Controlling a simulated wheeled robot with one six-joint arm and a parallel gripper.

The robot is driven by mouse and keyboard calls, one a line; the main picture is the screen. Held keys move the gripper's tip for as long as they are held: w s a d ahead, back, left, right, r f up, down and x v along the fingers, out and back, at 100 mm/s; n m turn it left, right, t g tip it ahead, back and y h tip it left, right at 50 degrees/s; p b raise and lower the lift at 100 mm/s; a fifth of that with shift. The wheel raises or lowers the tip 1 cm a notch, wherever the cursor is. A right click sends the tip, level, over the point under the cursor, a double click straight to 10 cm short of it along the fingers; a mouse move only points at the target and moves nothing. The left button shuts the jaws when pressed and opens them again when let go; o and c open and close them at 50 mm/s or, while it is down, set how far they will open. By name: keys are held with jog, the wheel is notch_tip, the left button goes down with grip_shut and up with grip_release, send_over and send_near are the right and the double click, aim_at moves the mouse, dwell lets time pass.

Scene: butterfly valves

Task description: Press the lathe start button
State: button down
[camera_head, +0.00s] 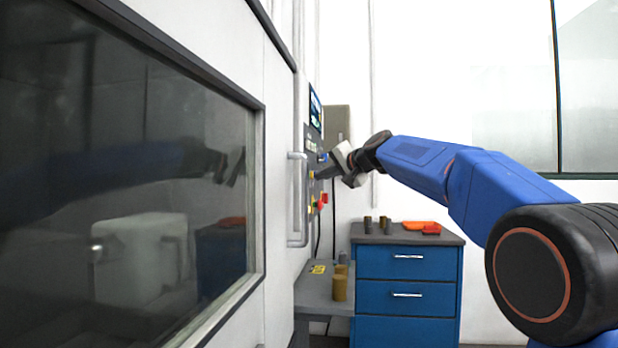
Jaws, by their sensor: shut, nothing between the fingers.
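The lathe (282,130) is a large white machine along the left, with a dark window. Its control panel (312,160) is seen edge-on past the door handle, with a small screen (315,110) on top and red and yellow controls (321,201) low down. My blue arm reaches in from the right. My gripper (322,172) is shut and empty, its fingertips pointing left at the panel's middle. Whether the tips touch the panel cannot be told. The start button cannot be made out at this angle; the gripper may cover it.
A vertical door handle (297,200) sticks out just left of the panel. Below stand a grey table (318,290) with brown cylinders (340,285) and a blue drawer cabinet (407,300) bearing orange and dark items.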

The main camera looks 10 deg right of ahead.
jog(key=d, duration=0.1)
jog(key=s+d, duration=0.1)
jog(key=d, duration=0.2)
jog(key=shift+s+d, duration=0.25)
jog(key=shift+d, duration=0.1)
dwell(1.1)
